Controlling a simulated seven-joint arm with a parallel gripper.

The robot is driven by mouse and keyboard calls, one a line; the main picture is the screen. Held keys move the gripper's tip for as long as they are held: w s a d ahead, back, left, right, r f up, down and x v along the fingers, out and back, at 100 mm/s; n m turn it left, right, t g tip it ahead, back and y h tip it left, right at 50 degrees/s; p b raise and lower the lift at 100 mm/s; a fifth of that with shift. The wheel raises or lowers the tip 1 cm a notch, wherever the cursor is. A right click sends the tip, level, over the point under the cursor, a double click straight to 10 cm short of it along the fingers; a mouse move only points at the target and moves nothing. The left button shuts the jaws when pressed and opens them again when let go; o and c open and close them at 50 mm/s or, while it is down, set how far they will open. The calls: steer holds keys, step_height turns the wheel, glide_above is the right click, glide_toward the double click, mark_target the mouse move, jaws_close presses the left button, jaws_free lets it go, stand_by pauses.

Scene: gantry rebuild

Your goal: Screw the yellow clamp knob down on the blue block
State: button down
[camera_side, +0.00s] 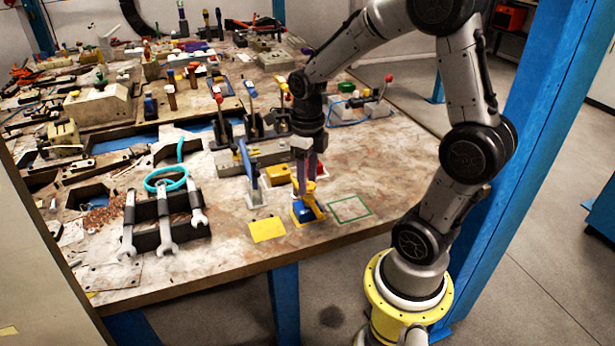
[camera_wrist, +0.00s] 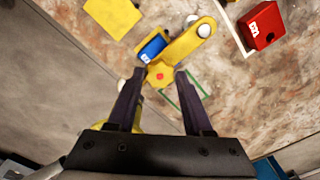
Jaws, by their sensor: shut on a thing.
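The blue block (camera_side: 302,213) sits near the front edge of the table in a yellow clamp (camera_side: 318,205). In the wrist view the blue block (camera_wrist: 153,46) lies beside the yellow clamp arm (camera_wrist: 186,42). The yellow clamp knob (camera_wrist: 160,76), with a red mark on top, is between my fingertips. My gripper (camera_side: 308,184) points down over the clamp and is shut on the knob; it also shows in the wrist view (camera_wrist: 159,73). The knob's underside and its contact with the block are hidden.
A yellow square (camera_side: 267,230) lies left of the clamp, and a green outlined square (camera_side: 350,209) lies right. A red block (camera_wrist: 262,26) stands close by. A rack with wrenches (camera_side: 163,222) is farther left. The table to the right is mostly clear.

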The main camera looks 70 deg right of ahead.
steer(key=shift+w+r, duration=0.1)
steer(key=shift+r, duration=0.05)
steer(key=c, duration=0.6)
jaws_free()
steer(key=shift+c, duration=0.2)
steer(key=shift+o, duration=0.8)
step_height(320, 180, up, 14)
steer(key=shift+f, duration=0.2)
